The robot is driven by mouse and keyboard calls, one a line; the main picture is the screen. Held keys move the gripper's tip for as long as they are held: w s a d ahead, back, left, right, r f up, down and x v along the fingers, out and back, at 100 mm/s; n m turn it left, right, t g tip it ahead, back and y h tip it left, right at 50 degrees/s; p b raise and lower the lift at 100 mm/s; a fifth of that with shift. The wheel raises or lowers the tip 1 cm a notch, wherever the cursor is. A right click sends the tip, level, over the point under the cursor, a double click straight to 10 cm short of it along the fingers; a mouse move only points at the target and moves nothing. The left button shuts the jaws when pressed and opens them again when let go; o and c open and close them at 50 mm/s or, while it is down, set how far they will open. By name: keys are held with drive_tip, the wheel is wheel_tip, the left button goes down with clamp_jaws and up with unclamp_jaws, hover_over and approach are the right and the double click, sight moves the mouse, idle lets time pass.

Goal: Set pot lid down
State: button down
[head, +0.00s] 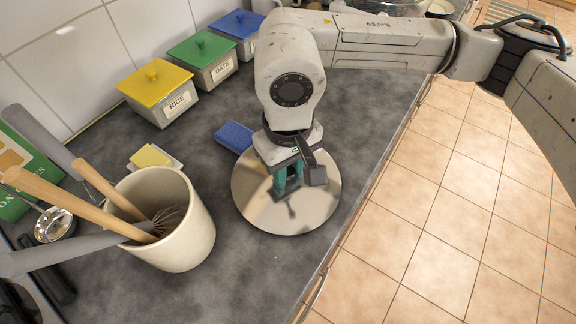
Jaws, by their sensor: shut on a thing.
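The pot lid (310,207) is a round, shiny, beige-grey disc in the head view, near the right edge of the dark countertop. My gripper (288,192) points down over the middle of the lid. Its teal-padded fingers are shut on the lid's handle, which is mostly hidden by the fingers. The lid looks about level and at or just above the counter; I cannot tell whether it touches the surface.
A blue block (233,137) lies close behind the lid. A cream utensil crock (178,228) stands to the left, with a yellow sponge (150,156) behind it. Yellow, green and blue-lidded canisters (175,103) line the wall. The counter edge is close on the right.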

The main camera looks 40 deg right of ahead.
sight(288, 171)
drive_tip(key=shift+f, duration=0.25)
drive_tip(key=c, duration=0.9)
unclamp_jaws()
drive_tip(key=shift+s+f, duration=0.1)
drive_tip(key=shift+o, duration=0.2)
drive_tip(key=shift+r, duration=0.55)
wheel_tip(288, 171, up, 11)
drive_tip(key=b, duration=0.1)
drive_tip(key=shift+r, duration=0.1)
